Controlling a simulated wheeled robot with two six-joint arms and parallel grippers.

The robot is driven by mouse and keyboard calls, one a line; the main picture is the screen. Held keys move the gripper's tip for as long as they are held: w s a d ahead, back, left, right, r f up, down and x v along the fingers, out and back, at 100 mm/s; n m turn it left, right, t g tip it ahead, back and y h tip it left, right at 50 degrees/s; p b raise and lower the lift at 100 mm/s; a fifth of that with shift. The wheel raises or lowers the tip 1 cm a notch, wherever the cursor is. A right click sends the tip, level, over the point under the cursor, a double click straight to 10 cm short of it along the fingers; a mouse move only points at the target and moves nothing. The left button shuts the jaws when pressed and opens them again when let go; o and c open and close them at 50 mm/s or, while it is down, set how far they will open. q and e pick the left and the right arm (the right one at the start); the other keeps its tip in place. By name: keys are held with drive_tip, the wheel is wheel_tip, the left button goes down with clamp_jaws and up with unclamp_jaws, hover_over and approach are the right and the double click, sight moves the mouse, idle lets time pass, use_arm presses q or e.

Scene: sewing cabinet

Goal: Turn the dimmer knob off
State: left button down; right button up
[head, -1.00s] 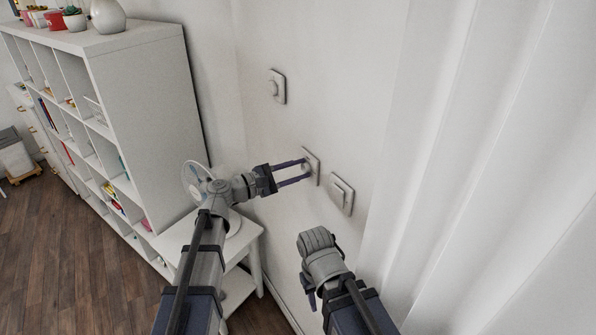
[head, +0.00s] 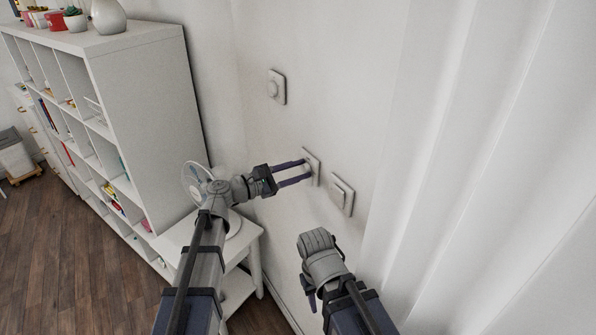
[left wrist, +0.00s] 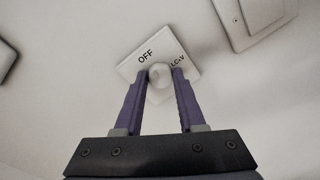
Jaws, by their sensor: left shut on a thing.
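The dimmer knob (left wrist: 160,74) is a small, pale round knob on a white wall plate (left wrist: 133,66). The plate carries the printed words "OFF" and "LC-V" and looks tilted in the left wrist view. My left gripper (head: 307,169) is shut on the knob, with one purple finger on each side of it. In the head view the plate (head: 315,158) is partly covered by the fingers. My right gripper (head: 309,291) hangs lower, away from the knob. Its fingers are seen edge-on, so its opening is unclear.
A white shelf unit (head: 140,95) and a small white table (head: 250,232) stand left. White curtains (head: 480,150) hang right.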

use_arm(q)
drive_tip(key=c, duration=0.8)
unclamp_jaws()
drive_tip(key=v, duration=0.8)
drive_tip(key=shift+d, duration=0.1)
